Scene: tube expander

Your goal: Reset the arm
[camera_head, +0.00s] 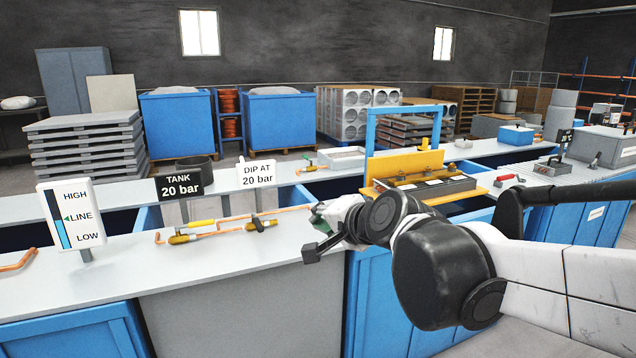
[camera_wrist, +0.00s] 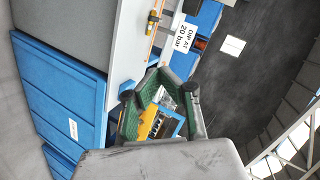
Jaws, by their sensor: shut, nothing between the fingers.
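My gripper (camera_head: 320,212) is at the end of my arm, over the grey bench near the middle of the head view. In the wrist view its green-padded fingers (camera_wrist: 161,74) come together at the tips, shut with nothing between them. My arm reaches in from the right, with its dark joint and white links hiding part of the bench and blue cabinets. A copper pipe with brass fittings (camera_head: 262,224) lies on the bench to the left of the gripper. I cannot tell the exact gap between gripper and bench.
A HIGH/LINE/LOW gauge (camera_head: 70,215) stands at the left. A yellow-lidded station (camera_head: 405,165) with a blue frame (camera_head: 370,138) stands behind my arm. The front bench top (camera_head: 200,262) is mostly clear.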

